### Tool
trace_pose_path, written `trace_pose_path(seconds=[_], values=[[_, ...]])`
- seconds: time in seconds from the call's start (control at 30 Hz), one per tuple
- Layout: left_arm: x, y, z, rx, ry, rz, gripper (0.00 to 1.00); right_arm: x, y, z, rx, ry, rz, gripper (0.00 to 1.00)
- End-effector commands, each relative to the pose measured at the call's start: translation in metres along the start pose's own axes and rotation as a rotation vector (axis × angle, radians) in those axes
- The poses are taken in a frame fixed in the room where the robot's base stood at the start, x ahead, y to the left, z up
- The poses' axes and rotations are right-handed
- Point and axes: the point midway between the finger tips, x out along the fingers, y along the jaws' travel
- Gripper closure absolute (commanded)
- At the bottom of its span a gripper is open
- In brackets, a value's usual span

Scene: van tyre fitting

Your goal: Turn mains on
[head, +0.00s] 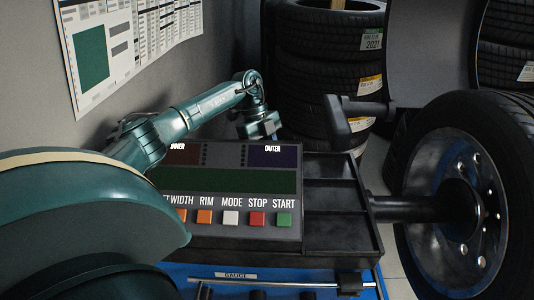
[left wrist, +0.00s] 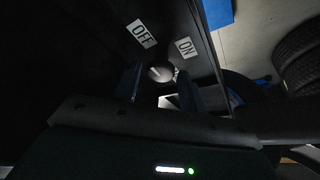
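The mains switch, a small round knob (left wrist: 160,73), shows in the left wrist view on a dark panel, below the white OFF label (left wrist: 141,34) and ON label (left wrist: 186,47). Its exact pointing is too dark to tell. My left gripper (left wrist: 158,92) is open, one finger on each side of the knob in the picture, with gaps visible; contact cannot be told. In the head view my left arm reaches behind the balancer console (head: 240,180), which hides the fingertips and the switch. The console's display (head: 225,180) is dark. My right gripper is not in view.
A wheel (head: 465,205) sits on the balancer shaft (head: 410,209) at the right. An empty dark tray (head: 335,195) lies beside the console. Stacked tyres (head: 315,80) stand behind. A wall with a chart (head: 130,45) is at the left.

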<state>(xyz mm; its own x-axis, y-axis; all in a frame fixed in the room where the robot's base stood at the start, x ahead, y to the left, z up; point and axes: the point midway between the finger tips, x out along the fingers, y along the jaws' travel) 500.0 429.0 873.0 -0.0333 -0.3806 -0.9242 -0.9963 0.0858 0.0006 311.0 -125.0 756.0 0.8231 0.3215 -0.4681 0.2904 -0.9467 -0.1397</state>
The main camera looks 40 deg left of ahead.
Motion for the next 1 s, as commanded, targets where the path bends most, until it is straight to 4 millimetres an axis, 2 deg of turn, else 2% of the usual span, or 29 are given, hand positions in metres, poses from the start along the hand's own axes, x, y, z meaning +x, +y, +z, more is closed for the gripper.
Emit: trace_pose_path(seconds=[0.03, 0.4, 0.73, 1.0], values=[[-0.0002, -0.0001, 0.0, 0.0, 0.0, 0.0, 0.62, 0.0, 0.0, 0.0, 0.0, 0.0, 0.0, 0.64], [-0.0004, 0.0, 0.0, 0.0, 0.0, 0.0, 0.91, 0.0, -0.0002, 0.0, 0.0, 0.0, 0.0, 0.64], [-0.0016, -0.0008, -0.0002, 0.053, 0.0, 0.022, 0.91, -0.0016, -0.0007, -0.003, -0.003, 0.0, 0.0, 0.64], [-0.0022, -0.0033, -0.0011, 0.224, 0.001, 0.092, 0.91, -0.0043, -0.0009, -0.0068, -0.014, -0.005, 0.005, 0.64]])
